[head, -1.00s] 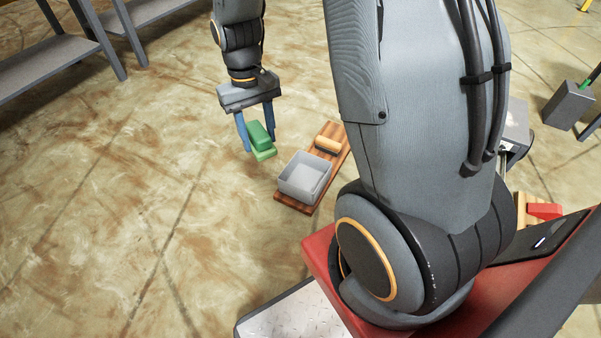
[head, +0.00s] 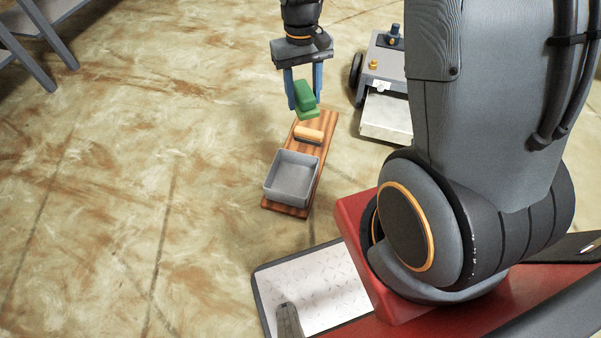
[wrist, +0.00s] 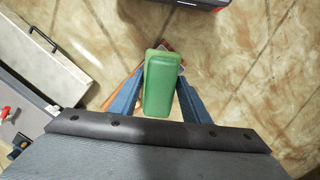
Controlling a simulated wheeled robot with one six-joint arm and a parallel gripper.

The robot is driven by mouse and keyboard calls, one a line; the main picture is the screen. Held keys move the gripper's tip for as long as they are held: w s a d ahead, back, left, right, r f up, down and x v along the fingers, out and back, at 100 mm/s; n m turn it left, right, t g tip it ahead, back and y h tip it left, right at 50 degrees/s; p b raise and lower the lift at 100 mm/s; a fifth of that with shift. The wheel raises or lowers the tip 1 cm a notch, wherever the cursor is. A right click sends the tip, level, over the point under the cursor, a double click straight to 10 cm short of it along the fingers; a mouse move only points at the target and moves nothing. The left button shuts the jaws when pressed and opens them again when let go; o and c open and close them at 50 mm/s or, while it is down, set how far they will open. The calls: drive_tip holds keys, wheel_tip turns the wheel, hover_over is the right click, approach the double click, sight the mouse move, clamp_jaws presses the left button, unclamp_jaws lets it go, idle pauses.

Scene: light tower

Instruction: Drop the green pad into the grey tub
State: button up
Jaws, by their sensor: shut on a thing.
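The green pad (head: 306,96) is held between the blue fingers of my gripper (head: 304,92), in the air above the far end of the wooden board. In the wrist view the pad (wrist: 162,84) fills the space between the fingers (wrist: 160,98) and hides much of what lies below. The grey tub (head: 292,175) is open at the top and looks empty. It stands on the near end of the wooden board, nearer to my base than the pad.
The wooden board (head: 315,175) lies on the floor, with an orange-tan block (head: 308,134) on it behind the tub. A grey wheeled cart (head: 385,62) with a pale box (head: 386,117) in front stands to the right. The floor on the left is clear; grey shelving (head: 40,20) is at the far left.

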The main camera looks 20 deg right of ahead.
drive_tip(key=w+f+b, duration=0.2)
drive_tip(key=f+b, duration=0.3)
drive_tip(key=f, duration=0.8)
drive_tip(key=w+f+n+b, duration=0.1)
drive_tip(key=w+f+b, duration=0.2)
drive_tip(key=f, duration=0.9)
drive_tip(key=w+f+b, duration=0.2)
drive_tip(key=f+b, duration=0.5)
drive_tip(key=f, duration=0.6)
drive_tip(key=shift+w+f, duration=0.2)
drive_tip(key=shift+f, duration=0.15)
drive_tip(key=o, duration=1.1)
drive_tip(key=r+p, duration=0.1)
drive_tip(key=r, duration=0.4)
drive_tip(key=w+r+p, duration=0.1)
drive_tip(key=r, duration=0.1)
drive_tip(key=shift+a+r+p, duration=0.1)
drive_tip(key=shift+r+p, duration=0.2)
drive_tip(key=shift+r, duration=0.1)
